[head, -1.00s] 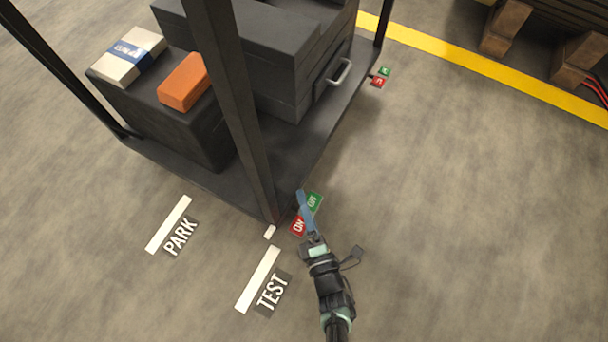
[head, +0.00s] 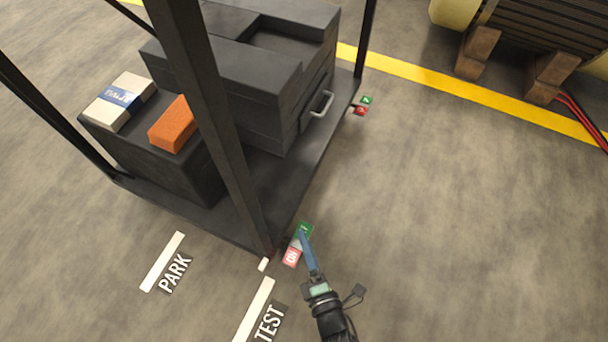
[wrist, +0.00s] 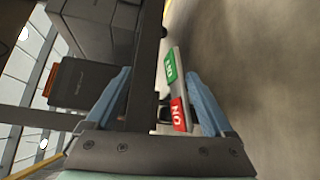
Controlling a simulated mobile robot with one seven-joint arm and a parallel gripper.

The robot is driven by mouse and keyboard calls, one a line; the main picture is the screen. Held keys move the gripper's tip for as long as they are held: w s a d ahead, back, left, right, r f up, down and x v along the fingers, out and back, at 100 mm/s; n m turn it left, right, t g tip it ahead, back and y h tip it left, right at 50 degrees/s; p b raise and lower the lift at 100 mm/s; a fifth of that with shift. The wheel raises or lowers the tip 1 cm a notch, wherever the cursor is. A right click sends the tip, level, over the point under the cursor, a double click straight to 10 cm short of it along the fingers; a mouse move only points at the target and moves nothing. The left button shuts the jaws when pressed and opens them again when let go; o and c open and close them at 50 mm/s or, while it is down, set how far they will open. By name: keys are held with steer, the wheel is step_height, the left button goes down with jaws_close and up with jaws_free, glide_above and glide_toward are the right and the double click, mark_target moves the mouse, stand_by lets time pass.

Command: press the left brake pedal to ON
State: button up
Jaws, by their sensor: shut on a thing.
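The left brake pedal (head: 292,257) is low at the cart's near corner, with a green plate and a red ON plate. It also shows in the wrist view (wrist: 171,68), where the green plate is farther off and the red plate (wrist: 178,113) nearer. My gripper (head: 302,238) is over the pedal, its blue fingers against the green plate in the head view and partly covering the pedal. In the wrist view the fingers lie on either side of the pedal. The exact contact is hard to see.
A dark cart (head: 225,205) with an upright post (head: 200,90) stands beside the pedal, loaded with dark boxes and an orange block (head: 172,124). A second green-and-red pedal (head: 361,110) is at the far corner. Floor to the right is clear.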

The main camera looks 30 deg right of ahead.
steer(key=f+v, duration=0.1)
steer(key=v, duration=1.1)
steer(key=shift+s+f, duration=0.15)
steer(key=shift+s, duration=0.1)
stand_by(0.5)
steer(key=shift+d+b, duration=0.15)
steer(key=shift+b, duration=0.15)
stand_by(0.4)
